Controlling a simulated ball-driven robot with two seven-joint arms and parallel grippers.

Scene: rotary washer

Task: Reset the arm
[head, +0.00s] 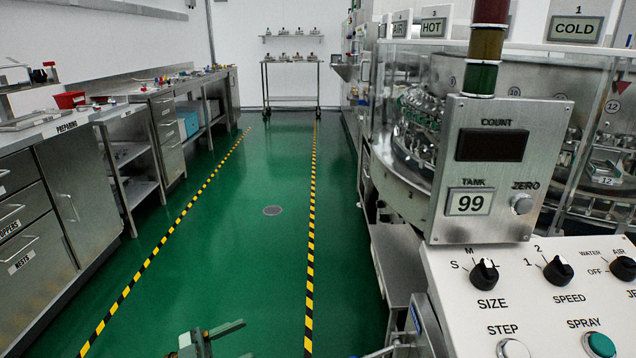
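My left gripper (243,340) shows at the bottom edge of the head view, over the green floor. Its two dark fingers point right and stand apart with nothing between them, and its lower part is cut off by the frame. My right gripper cannot be made out in this view.
The washer's sloping control panel (530,290) and display box (497,170), reading 99 under TANK, fill the right side. A glass-walled carousel (415,150) stands behind. Steel cabinets (75,190) line the left. The green aisle (240,250) is clear, with a trolley (291,85) at the far end.

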